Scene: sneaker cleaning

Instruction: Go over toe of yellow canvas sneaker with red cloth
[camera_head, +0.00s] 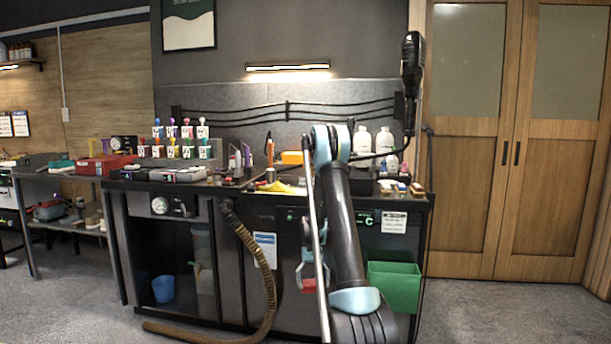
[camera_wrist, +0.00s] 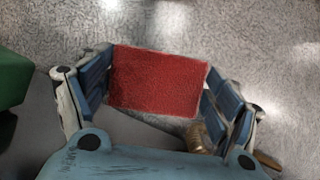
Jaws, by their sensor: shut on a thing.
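The red cloth (camera_wrist: 158,82) is held between the two blue-padded fingers of my gripper (camera_wrist: 160,88), spread flat and rectangular, with bare floor behind it in the wrist view. In the head view my gripper (camera_head: 307,268) hangs low in front of the workbench cabinet, and the cloth (camera_head: 310,286) shows as a small red patch at its lower end. A yellow thing (camera_head: 277,187), likely the yellow canvas sneaker, lies on the bench top left of my arm. It is small in view, and its toe cannot be made out. My gripper is well below it and apart from it.
The workbench (camera_head: 216,190) has bottles, brushes and boxes along its top. A green bin (camera_head: 394,287) stands right of my arm. A brown hose (camera_head: 262,270) hangs from the bench front to the floor. The floor on the right (camera_head: 490,310) is clear.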

